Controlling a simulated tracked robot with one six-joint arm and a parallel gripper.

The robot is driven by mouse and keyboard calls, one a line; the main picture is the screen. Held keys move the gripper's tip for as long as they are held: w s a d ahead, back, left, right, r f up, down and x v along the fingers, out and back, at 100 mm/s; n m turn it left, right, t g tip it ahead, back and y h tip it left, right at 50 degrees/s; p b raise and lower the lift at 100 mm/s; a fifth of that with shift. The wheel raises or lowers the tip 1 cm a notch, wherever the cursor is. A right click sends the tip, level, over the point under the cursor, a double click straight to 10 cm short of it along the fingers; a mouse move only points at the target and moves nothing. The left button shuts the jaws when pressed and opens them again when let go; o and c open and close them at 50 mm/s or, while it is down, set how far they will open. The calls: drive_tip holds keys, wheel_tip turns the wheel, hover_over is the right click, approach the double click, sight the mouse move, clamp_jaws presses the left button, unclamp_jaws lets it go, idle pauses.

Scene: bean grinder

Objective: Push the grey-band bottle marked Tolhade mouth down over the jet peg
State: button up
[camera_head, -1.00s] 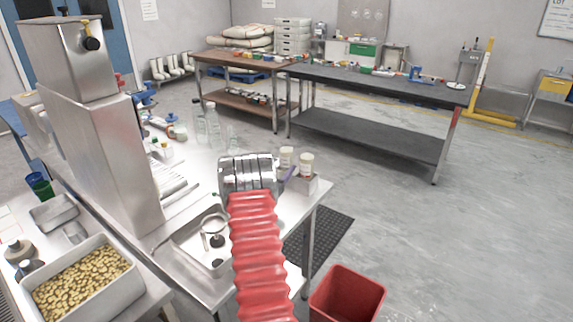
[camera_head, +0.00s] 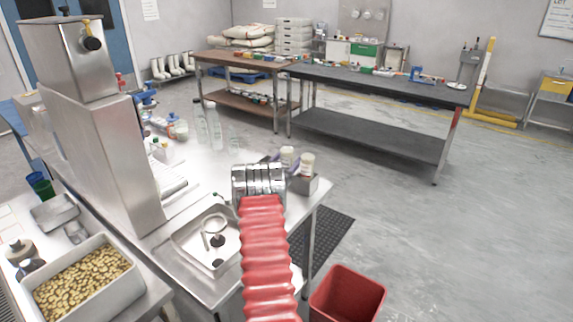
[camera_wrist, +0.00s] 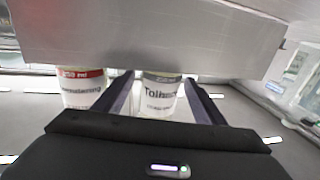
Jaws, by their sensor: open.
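The Tolhade bottle (camera_wrist: 160,97) is white with a grey band and dark lettering, partly readable as "Tolh". In the wrist view it shows between the two fingers of my gripper (camera_wrist: 156,98), which are apart. I cannot tell whether they touch it. A broad metal face hides the end of the bottle at the top of that picture. I cannot make out the jet peg for certain.
A red-band bottle (camera_wrist: 82,88) is close left of the fingers in the wrist view. In the head view a sunken tray (camera_head: 190,241) with a ring-shaped fitting (camera_head: 214,224) lies left of my arm. Clear bottles (camera_head: 215,126) stand farther back. A red bin (camera_head: 346,296) is on the floor.

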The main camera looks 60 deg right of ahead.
drive_tip(key=shift+d, duration=0.3)
idle(0.4)
drive_tip(key=c, duration=1.1)
